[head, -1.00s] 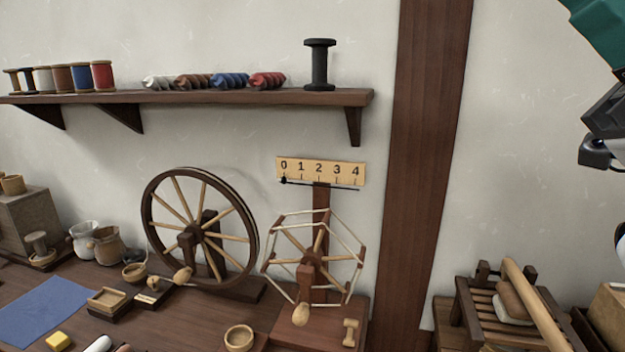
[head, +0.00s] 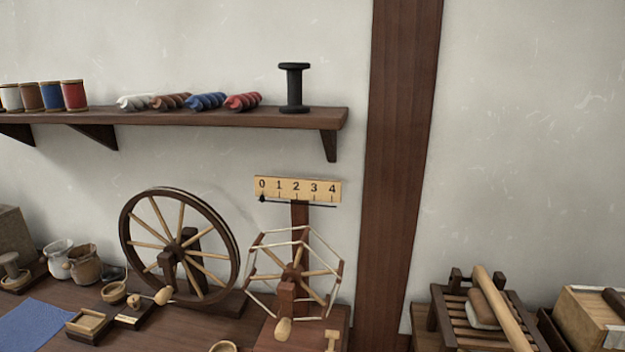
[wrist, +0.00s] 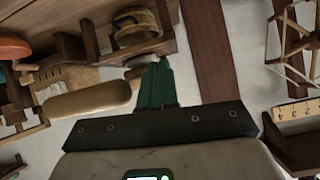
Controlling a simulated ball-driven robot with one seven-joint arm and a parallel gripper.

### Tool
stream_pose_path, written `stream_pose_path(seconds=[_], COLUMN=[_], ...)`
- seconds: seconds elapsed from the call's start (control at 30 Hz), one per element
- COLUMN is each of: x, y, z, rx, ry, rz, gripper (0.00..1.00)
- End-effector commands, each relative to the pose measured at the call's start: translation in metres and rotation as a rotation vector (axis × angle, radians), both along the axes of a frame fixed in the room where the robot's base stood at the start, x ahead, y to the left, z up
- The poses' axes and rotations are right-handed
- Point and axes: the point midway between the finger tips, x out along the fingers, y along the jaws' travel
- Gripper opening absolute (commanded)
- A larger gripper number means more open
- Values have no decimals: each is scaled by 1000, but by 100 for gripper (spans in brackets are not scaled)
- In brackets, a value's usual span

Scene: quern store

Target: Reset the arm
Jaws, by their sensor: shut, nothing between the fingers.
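My gripper (wrist: 154,80) shows only in the wrist view, at the centre. Its green fingers are together with nothing between them. The fingertips overlap a wooden object in the background, and I cannot tell the distance. My arm is out of the head view. The task names no other object.
In the head view a spinning wheel (head: 128,231) and a yarn reel (head: 288,290) stand on the bench. A shelf (head: 200,117) carries spools and yarn skeins. A dark post (head: 402,150) rises beside a slatted stand (head: 470,318). A pale roller (wrist: 88,100) appears near my fingers.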

Motion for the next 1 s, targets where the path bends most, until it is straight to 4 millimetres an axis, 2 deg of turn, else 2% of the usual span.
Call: stream_pose_path(seconds=[0.03,0.17,0.2,0.3,0.4,0.5,0.63,1.0], x=[-21,-82,-103,-154,-195,-222,-235,-235], y=[10,28,33,41,46,47,47,47], z=[-26,-86,-101,-129,-146,-154,-158,-158], rx=[14,38,43,56,65,71,73,74], ry=[105,370,450,630,767,854,898,898], rz=[29,114,143,215,273,311,332,332], gripper=[0,0,0,0,0,0,0,0])
